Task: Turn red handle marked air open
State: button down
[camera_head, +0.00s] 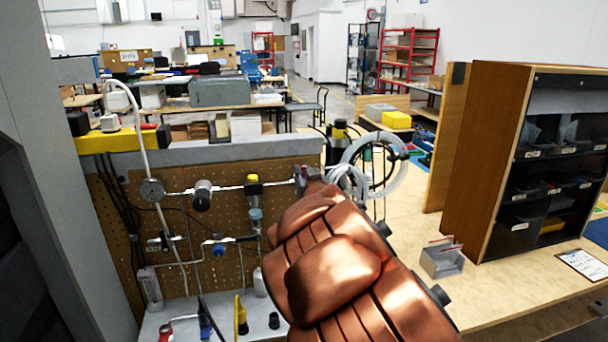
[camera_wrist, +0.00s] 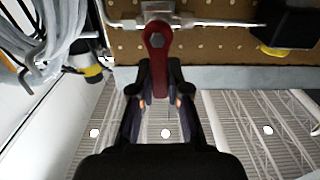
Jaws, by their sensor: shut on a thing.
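The red handle (camera_wrist: 157,58) shows in the wrist view, on a metal valve fitting in front of the pegboard (camera_wrist: 215,40). Its round end is at the fitting and its lever reaches between my fingers. My gripper (camera_wrist: 160,98) is shut on the lever, with one dark finger on each side. No marking on the handle is readable. In the head view my copper-coloured arm covers most of the gripper and the handle. The metal fitting (camera_head: 299,179) shows just past the arm's far end, on the upper pipe line.
The pegboard carries a gauge (camera_head: 151,190), pipes and a blue-handled valve (camera_head: 218,249). Coiled clear tubing (camera_head: 378,165) hangs close to the right of the fitting. A dark shelf unit (camera_head: 540,160) and a small grey box (camera_head: 441,260) stand on the bench to the right.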

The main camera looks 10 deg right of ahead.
aim_at(289, 185)
jog(key=a+n+b, duration=0.1)
jog(key=n+b, duration=0.1)
jog(key=a+f+n+b, duration=0.1)
jog(key=n+b, duration=0.4)
jog(key=b, duration=0.1)
jog(key=shift+a+f+n, duration=0.2)
jog(key=shift+a+n, duration=0.2)
jog(key=n+b, duration=0.1)
jog(key=f+n+b, duration=0.1)
jog(key=n, duration=0.1)
jog(key=a+n+b, duration=0.1)
jog(key=n, duration=0.1)
jog(key=shift+f, duration=0.3)
jog(key=shift+a+f+n+b, duration=0.1)
jog(key=shift+f+n+b, duration=0.25)
jog(key=shift+n, duration=0.5)
jog(key=shift+a+f+n+b, duration=0.15)
jog(key=shift+n+b, duration=0.25)
jog(key=shift+n, duration=0.4)
jog(key=shift+f+n+b, duration=0.25)
jog(key=shift+n+b, duration=0.15)
jog(key=shift+n, duration=0.45)
jog(key=c, duration=1.1)
grip_release()
jog(key=shift+s, duration=0.1)
